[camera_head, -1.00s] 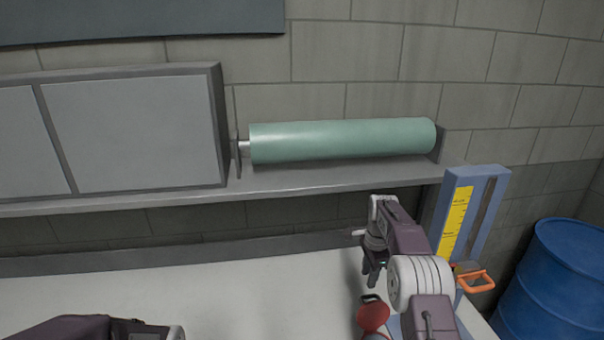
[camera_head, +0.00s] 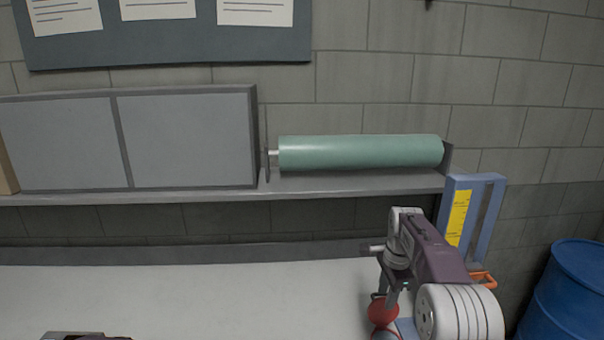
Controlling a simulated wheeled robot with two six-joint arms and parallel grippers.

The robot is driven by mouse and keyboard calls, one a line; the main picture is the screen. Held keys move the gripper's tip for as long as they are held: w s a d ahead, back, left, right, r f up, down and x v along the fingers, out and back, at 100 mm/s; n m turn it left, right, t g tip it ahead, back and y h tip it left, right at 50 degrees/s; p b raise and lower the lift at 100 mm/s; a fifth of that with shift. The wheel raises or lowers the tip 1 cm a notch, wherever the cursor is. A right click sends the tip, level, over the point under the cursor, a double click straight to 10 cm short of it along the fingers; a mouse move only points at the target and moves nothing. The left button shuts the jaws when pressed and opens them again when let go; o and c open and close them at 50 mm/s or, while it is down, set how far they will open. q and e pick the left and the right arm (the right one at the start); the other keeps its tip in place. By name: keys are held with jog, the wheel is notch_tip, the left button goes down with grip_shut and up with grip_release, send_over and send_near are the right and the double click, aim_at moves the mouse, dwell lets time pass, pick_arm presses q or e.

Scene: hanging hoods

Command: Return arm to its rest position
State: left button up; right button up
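My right arm comes in from the lower right, with a white joint and a purple link. Its gripper (camera_head: 385,294) points down over the table, just above or beside a round red thing (camera_head: 383,313). I cannot tell whether they touch, nor whether the fingers are open or shut. Only a small dark piece of my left arm shows at the bottom left edge; its gripper is out of view.
The white table (camera_head: 200,295) is clear at left and middle. A shelf (camera_head: 350,185) with a green roll (camera_head: 360,152) and a grey panelled cabinet (camera_head: 185,140) runs behind it. A blue frame (camera_head: 490,215) and a blue barrel (camera_head: 570,295) stand at right.

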jog(key=s+a+f+n+b, duration=0.15)
jog(key=s+a+n, duration=0.25)
jog(key=s, duration=0.8)
jog(key=s+f+n, duration=0.5)
jog(key=s+n, duration=0.1)
jog(key=s, duration=0.2)
jog(key=s+f+n+b, duration=0.1)
jog(key=s+f+n, duration=0.5)
jog(key=s, duration=0.2)
jog(key=shift+s+a, duration=0.25)
jog(key=shift+a, duration=0.15)
jog(key=shift+s, duration=0.1)
